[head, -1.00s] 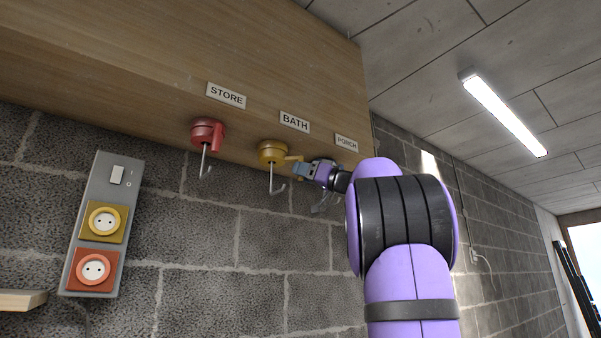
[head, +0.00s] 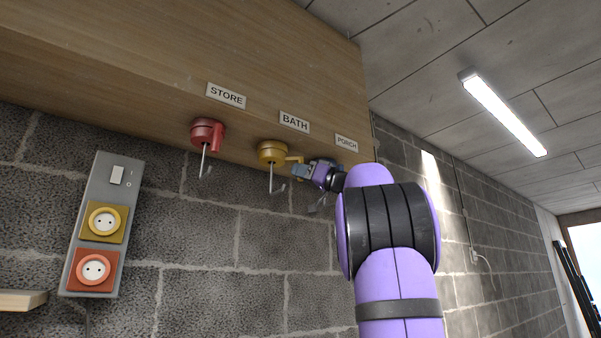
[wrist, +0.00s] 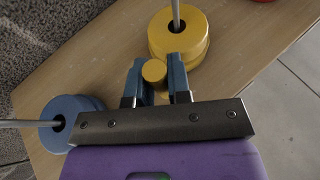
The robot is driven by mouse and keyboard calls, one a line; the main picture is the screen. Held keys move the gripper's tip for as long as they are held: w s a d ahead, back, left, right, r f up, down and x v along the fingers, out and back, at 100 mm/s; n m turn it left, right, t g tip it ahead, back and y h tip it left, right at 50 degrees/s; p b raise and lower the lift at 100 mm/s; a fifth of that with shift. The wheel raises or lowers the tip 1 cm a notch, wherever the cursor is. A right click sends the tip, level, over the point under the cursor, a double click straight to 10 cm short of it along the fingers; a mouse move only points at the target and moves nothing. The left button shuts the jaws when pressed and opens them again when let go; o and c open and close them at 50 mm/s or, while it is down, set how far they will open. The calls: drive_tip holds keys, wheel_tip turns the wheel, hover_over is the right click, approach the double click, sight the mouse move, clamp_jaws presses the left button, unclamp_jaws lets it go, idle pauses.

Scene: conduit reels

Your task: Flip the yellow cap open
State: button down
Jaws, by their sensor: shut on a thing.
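The yellow cap (head: 271,151) is a round piece with a hook under the wooden board, below the BATH label. In the wrist view it shows as a yellow disc (wrist: 179,38) with a metal rod through a dark centre hole. A yellow lever (head: 294,159) sticks out from its side. My gripper (head: 302,171) is at the lever's outer end. In the wrist view its blue fingers (wrist: 156,76) stand on both sides of the lever's round yellow end (wrist: 154,71) and are shut on it. The far part of the lever is hidden behind the fingers.
A red cap (head: 207,133) with a hook hangs to the left under the STORE label. A blue cap (wrist: 70,118) with a rod sits near my gripper in the wrist view. A grey panel with a yellow socket (head: 103,221) and a red socket is on the block wall.

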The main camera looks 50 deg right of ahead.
drive_tip(key=shift+w+d+n+g+y, duration=0.35)
drive_tip(key=shift+n+g+y, duration=0.2)
drive_tip(key=shift+y, duration=0.5)
drive_tip(key=shift+w+d+n+g+y, duration=0.25)
drive_tip(key=shift+n+g+y, duration=0.3)
drive_tip(key=shift+y, duration=0.5)
drive_tip(key=c, duration=1.1)
unclamp_jaws()
drive_tip(key=shift+r, duration=0.15)
drive_tip(key=s+a+r, duration=0.1)
drive_tip(key=s+a, duration=0.1)
drive_tip(key=s, duration=0.2)
drive_tip(key=s+a+r, duration=0.2)
drive_tip(key=s+a, duration=0.1)
drive_tip(key=s, duration=0.2)
drive_tip(key=s+a+r, duration=0.1)
drive_tip(key=s+a, duration=0.2)
drive_tip(key=s, duration=0.1)
drive_tip(key=shift+s+a+r, duration=0.2)
drive_tip(key=shift+s+r, duration=0.15)
drive_tip(key=shift+o, duration=0.2)
